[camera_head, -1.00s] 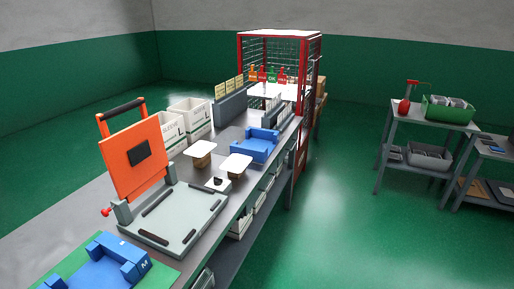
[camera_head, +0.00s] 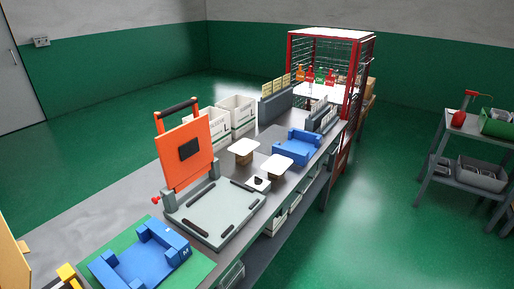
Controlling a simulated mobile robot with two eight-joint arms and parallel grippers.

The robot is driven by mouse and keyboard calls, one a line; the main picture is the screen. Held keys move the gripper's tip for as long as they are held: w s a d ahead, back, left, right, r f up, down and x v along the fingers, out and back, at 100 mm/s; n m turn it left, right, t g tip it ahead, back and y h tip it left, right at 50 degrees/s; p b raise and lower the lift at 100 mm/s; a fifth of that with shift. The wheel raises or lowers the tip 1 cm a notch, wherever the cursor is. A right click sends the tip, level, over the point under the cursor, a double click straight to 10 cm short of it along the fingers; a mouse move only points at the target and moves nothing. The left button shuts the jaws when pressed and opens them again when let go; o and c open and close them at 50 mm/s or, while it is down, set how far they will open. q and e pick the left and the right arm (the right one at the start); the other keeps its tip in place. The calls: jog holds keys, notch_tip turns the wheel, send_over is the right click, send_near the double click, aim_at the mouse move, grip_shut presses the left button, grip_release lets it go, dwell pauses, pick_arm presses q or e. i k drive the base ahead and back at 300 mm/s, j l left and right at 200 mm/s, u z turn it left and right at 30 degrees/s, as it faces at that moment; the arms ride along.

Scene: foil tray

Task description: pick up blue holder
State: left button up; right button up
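One blue holder (camera_head: 138,262) lies on a green mat (camera_head: 196,268) at the near end of the long bench, at the lower left of the head view. It has raised side blocks, and one bears a light letter. A second blue holder (camera_head: 297,147) stands farther along the bench, near grey upright dividers. Neither holder has a gripper at it. No gripper shows in the head view, so I cannot tell the state of either.
An orange lidded press (camera_head: 186,160) with a grey base (camera_head: 215,212) stands between the holders. Two white-topped blocks (camera_head: 277,167) and white boxes (camera_head: 236,112) are beyond it. A red mesh cage (camera_head: 358,75) closes the far end. Green floor (camera_head: 385,225) lies open at right.

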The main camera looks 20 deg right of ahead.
aim_at(301, 146)
jog(key=i+l+u, duration=0.35)
jog(key=l, duration=0.75)
jog(key=i+l+u, duration=0.15)
jog(key=l+u, duration=0.15)
jog(key=l, duration=0.85)
jog(key=l+u, duration=0.35)
jog(key=l, duration=0.85)
